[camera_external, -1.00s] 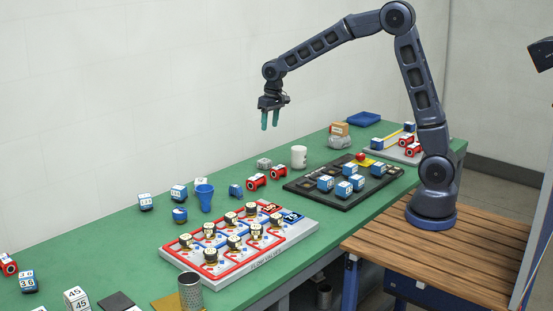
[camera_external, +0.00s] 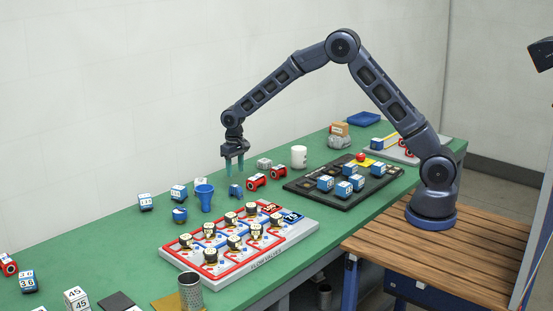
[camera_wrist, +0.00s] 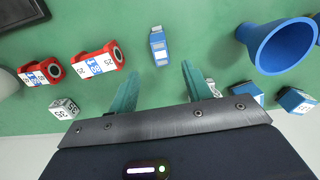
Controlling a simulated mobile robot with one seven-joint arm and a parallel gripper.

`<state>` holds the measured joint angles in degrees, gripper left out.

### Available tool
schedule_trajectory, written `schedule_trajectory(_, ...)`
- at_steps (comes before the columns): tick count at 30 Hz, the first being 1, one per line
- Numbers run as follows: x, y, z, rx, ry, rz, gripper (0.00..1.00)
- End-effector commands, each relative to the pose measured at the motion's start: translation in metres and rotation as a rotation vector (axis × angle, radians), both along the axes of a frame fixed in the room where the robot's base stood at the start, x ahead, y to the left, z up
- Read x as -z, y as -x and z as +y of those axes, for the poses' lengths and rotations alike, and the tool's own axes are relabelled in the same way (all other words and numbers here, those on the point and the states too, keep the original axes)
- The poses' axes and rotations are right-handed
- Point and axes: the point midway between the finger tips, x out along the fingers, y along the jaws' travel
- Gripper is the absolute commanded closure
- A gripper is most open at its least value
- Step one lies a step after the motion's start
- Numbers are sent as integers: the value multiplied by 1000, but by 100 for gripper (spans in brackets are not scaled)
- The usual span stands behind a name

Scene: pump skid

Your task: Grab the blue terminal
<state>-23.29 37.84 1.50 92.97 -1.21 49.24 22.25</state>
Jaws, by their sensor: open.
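A small blue terminal (camera_external: 235,191) with a pale label stands on the green bench, right of the blue funnel-shaped cup. It also shows in the wrist view (camera_wrist: 159,47), at the top centre, beyond the fingertips and lined up with the gap between them. My gripper (camera_external: 234,171) is open and empty, pointing down, and appears just above the terminal in the external view. Its two teal fingers also show in the wrist view (camera_wrist: 161,76). Nothing lies between them.
The blue cup (camera_external: 204,197) is left of the terminal. Red terminals (camera_external: 257,181) stand close on its right. A flow valve board (camera_external: 240,240) is in front. A black tray (camera_external: 318,190) with blue blocks and a white mug (camera_external: 299,156) are further right.

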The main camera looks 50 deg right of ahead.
Motion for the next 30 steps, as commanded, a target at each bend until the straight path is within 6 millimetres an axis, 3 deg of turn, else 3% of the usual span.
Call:
schedule_trajectory(5, 26, 0, 0, 0, 1, 2, 51)
schedule_trajectory(13, 43, -1, 0, 0, 0, 0, 51)
schedule_trajectory(21, 79, -3, 1, 0, 1, 2, 51)
schedule_trajectory(30, 86, -4, 2, 0, 0, -1, 51)
